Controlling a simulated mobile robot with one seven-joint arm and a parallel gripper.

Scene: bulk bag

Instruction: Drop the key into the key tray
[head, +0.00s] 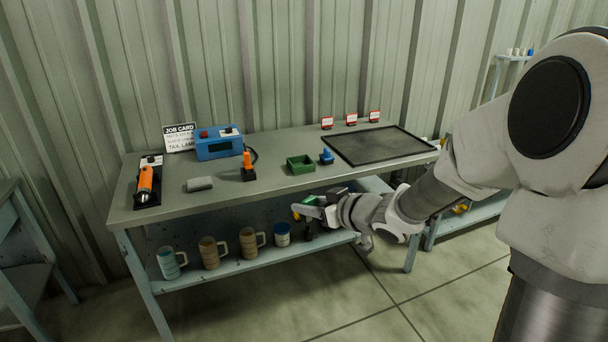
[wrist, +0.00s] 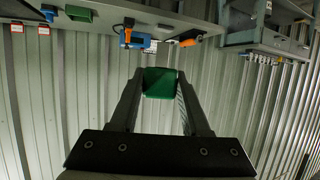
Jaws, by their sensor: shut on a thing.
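My gripper (head: 304,207) is in front of the bench's front edge in the head view, to the right of the middle, and appears lower than the bench top. It is shut on a green piece that I take for the key (wrist: 159,84), held between both fingertips in the wrist view. Its shape beyond the green part is hidden. The key tray, a small open green box (head: 300,165), stands on the bench top, behind and apart from my gripper. It also shows at the top left of the wrist view (wrist: 78,14). Its inside looks empty.
On the bench top (head: 270,186) stand a blue device (head: 218,143), an orange tool (head: 248,163), a blue item (head: 327,156) right beside the tray, a grey block (head: 199,184) and a black mat (head: 378,145). Mugs (head: 212,253) stand on the lower shelf.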

